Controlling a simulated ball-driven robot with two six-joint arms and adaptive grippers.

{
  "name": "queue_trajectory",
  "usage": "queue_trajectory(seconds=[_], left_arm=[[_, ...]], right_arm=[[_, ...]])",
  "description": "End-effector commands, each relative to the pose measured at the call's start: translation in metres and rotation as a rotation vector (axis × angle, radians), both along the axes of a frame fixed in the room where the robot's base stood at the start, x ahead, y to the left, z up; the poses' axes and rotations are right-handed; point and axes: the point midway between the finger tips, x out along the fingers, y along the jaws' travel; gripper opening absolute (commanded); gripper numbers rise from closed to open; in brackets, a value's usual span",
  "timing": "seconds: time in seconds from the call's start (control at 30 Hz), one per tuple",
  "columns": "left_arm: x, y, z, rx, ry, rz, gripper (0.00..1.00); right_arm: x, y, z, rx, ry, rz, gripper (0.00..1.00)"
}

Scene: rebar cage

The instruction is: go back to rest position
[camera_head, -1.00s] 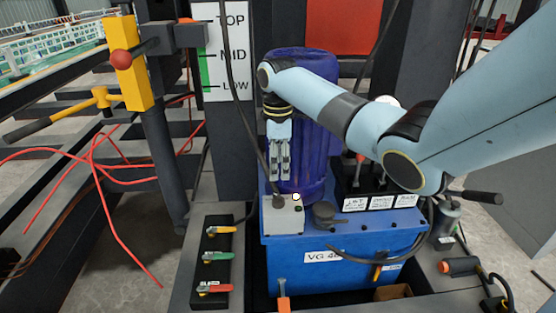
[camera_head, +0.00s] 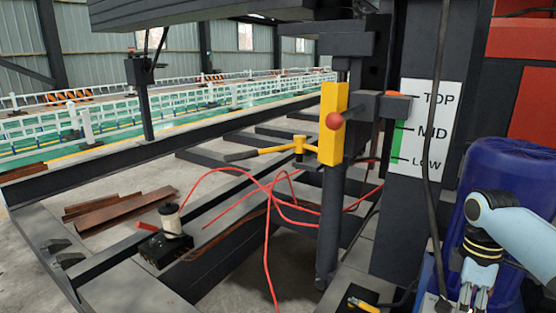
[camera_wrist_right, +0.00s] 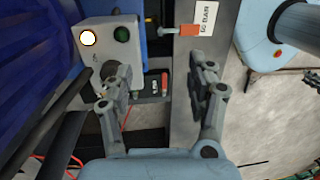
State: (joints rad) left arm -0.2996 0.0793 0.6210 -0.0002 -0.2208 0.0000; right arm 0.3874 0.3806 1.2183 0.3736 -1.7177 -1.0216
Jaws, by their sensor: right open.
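My right gripper (camera_head: 474,296) is at the lower right of the head view, in front of the blue cylinder (camera_head: 515,175). The picture's lower edge cuts off its fingertips. In the right wrist view the gripper (camera_wrist_right: 160,85) has its two fingers wide apart with nothing held between them. A grey box (camera_wrist_right: 108,45) with a lit white button and a green button is beside and beyond the left finger. My left gripper is in neither view now.
A yellow post (camera_head: 333,125) with a red ball stands at centre, beside the TOP/MID/LOW sign (camera_head: 428,130). Red cables (camera_head: 268,225) hang over dark beams. A black box with a spool (camera_head: 168,240) sits at lower left. A red-handled lever (camera_wrist_right: 165,85) shows beyond the fingers.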

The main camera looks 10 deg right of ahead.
Motion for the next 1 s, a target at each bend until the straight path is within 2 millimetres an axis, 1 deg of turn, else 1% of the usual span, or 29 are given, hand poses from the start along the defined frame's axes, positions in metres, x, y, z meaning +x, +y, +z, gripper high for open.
queue_trajectory(seconds=[0.03,0.17,0.2,0.27,0.3,0.37,0.4,0.47,0.5,0.57,0.6,0.67,0.7,0.77,0.8,0.87,0.9,0.93,1.0], left_arm=[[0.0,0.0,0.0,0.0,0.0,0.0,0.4],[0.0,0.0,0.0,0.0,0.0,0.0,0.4],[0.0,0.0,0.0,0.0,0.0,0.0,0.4],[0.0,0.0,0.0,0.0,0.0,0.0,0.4],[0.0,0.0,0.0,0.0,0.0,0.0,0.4],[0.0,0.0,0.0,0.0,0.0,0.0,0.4],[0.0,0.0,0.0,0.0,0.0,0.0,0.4],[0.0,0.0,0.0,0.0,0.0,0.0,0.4],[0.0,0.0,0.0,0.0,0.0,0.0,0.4],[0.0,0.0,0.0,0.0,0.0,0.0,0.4],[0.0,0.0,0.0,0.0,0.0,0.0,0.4],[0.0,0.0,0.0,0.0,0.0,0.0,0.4],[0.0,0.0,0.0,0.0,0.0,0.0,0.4],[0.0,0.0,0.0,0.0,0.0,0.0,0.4],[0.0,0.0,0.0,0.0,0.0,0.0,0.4],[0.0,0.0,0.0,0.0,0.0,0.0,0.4],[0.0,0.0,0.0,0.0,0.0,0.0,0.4],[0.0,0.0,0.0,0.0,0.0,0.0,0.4],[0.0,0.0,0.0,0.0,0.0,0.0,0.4]], right_arm=[[-0.024,0.007,-0.022,0.01,0.05,-0.001,0.57],[-0.078,0.021,-0.075,0.017,0.139,-0.019,0.57],[-0.095,0.025,-0.091,0.015,0.158,-0.031,0.57],[-0.121,0.03,-0.115,0.01,0.185,-0.053,0.57],[-0.139,0.034,-0.131,0.003,0.2,-0.073,0.57],[-0.165,0.039,-0.153,-0.009,0.217,-0.102,0.57],[-0.184,0.043,-0.167,-0.017,0.228,-0.121,0.57],[-0.212,0.048,-0.188,-0.035,0.239,-0.155,0.57],[-0.231,0.052,-0.201,-0.046,0.247,-0.178,0.57],[-0.261,0.058,-0.22,-0.065,0.253,-0.215,0.57],[-0.28,0.061,-0.231,-0.078,0.252,-0.242,0.57],[-0.311,0.067,-0.248,-0.099,0.252,-0.282,0.57],[-0.332,0.071,-0.258,-0.113,0.25,-0.31,0.57],[-0.364,0.078,-0.273,-0.135,0.241,-0.355,0.57],[-0.386,0.082,-0.281,-0.15,0.231,-0.387,0.57],[-0.419,0.089,-0.294,-0.171,0.208,-0.441,0.57],[-0.441,0.094,-0.301,-0.184,0.185,-0.481,0.57],[-0.456,0.099,-0.306,-0.191,0.165,-0.513,0.57],[-0.476,0.105,-0.315,-0.2,0.1,-0.588,0.57]])
